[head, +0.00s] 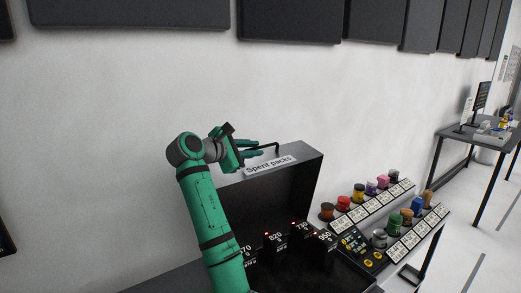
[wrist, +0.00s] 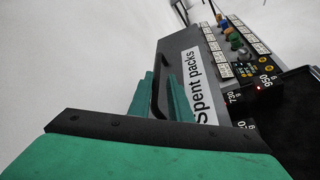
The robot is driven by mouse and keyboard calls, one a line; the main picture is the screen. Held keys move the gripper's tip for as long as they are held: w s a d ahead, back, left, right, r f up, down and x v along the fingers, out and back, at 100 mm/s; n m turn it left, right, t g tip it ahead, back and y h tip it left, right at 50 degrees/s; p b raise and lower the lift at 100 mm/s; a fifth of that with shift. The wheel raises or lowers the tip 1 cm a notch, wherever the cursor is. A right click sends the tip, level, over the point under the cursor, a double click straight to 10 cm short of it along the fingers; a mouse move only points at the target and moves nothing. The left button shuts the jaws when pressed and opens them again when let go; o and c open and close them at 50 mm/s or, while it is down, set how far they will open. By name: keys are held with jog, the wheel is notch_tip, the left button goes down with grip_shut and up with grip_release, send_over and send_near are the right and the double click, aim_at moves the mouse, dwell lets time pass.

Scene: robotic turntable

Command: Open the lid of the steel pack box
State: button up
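The dark steel pack box stands against the wall. A white "Spent packs" label (head: 270,166) lies along the lid's edge and also shows in the wrist view (wrist: 199,88). A black bar handle (wrist: 157,85) stands beside the label; part of it shows in the head view (head: 277,148). My gripper (head: 257,149) is at the handle, with one green finger on each side of it. In the wrist view the fingers (wrist: 160,100) look apart, with gaps beside the bar.
Dark panels (head: 290,20) hang above. A grey table (head: 465,135) stands far right.

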jog(key=v, duration=0.6)
jog(key=shift+s+a+r, duration=0.1)
jog(key=shift+s+a, duration=0.15)
jog(key=shift+a, duration=0.05)
